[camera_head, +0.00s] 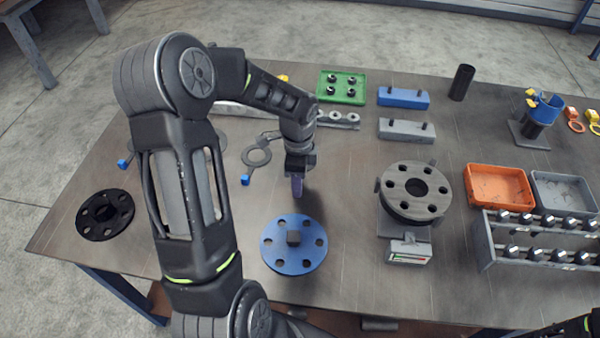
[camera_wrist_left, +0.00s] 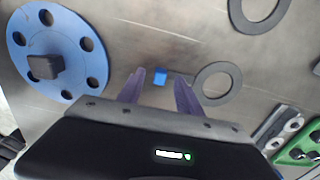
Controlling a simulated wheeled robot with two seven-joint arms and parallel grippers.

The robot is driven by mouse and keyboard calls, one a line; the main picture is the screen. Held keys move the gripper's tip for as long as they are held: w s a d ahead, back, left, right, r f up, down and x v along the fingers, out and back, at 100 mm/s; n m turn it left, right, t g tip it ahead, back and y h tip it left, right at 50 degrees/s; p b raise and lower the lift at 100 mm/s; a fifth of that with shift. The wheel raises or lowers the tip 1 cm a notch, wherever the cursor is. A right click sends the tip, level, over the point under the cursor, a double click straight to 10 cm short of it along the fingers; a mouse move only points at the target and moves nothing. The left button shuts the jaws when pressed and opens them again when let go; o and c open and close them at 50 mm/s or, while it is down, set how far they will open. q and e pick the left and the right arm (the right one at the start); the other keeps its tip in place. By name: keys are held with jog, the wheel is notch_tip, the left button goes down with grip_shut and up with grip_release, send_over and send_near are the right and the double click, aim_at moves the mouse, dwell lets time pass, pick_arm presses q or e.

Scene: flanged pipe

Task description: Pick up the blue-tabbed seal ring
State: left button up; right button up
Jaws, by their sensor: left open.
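A flat grey seal ring (camera_head: 257,157) with a small blue tab (camera_head: 245,180) lies on the table, left of my left gripper (camera_head: 297,188). In the left wrist view the blue tab (camera_wrist_left: 160,77) shows between the two purple fingertips of my left gripper (camera_wrist_left: 158,86), with the ring (camera_wrist_left: 217,65) to its right. The fingers are apart and empty, above the table. A second blue tab (camera_head: 122,163) shows left of my arm; most of what it belongs to is hidden. Another grey ring (camera_wrist_left: 232,15) shows at the wrist view's top.
A blue flange (camera_head: 293,262) lies in front of my left gripper, and a black flange (camera_head: 105,214) at the left. A grey flange (camera_head: 415,172) stands on a mount to the right.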

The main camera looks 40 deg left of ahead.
dwell(0.6)
pick_arm(q)
grip_shut()
dwell(0.4)
